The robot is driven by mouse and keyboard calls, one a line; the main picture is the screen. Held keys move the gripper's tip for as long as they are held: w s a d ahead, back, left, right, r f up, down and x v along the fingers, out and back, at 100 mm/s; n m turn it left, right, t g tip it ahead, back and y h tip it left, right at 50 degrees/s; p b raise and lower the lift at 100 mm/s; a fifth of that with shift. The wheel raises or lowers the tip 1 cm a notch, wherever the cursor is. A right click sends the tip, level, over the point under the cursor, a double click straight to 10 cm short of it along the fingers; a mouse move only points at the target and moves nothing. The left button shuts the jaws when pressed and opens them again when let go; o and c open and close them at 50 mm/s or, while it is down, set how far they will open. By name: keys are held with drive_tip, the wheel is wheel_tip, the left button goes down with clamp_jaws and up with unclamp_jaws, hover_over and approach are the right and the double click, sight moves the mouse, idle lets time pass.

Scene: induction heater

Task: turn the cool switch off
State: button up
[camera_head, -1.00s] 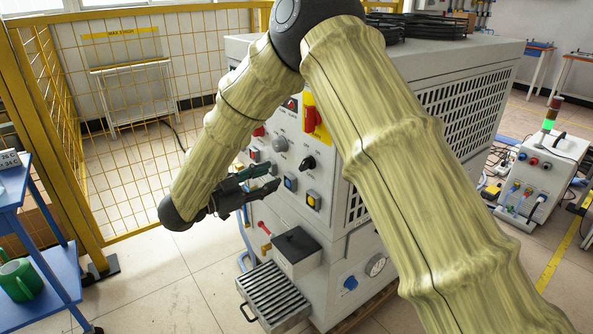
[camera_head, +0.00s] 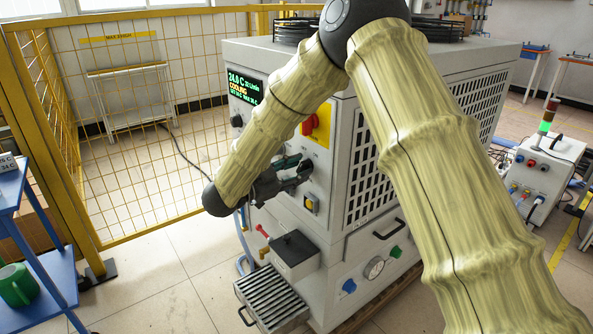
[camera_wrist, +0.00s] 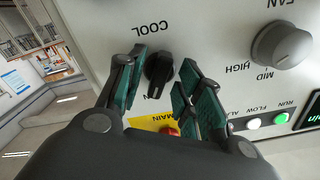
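The cool switch (camera_wrist: 158,72) is a black rotary knob on the pale panel, under the upside-down label COOL in the wrist view. An upside-down ON is printed beside it; part of the lettering is hidden by my fingers. My gripper (camera_wrist: 163,70) is open, with one green-padded finger on each side of the knob. The left finger is very near it, and a gap shows on the right; I cannot tell whether either touches. In the head view my gripper (camera_head: 297,168) is at the cabinet front and hides the knob. The display (camera_head: 245,90) reads 24.0 C and COOLING.
A red main switch on a yellow plate (camera_head: 311,124) sits above my gripper. A yellow button (camera_head: 311,203) is below it. The wrist view shows a grey fan knob (camera_wrist: 283,46) and a green run lamp (camera_wrist: 281,118). A black-topped box (camera_head: 295,250) juts out lower down.

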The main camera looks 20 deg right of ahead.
clamp_jaws()
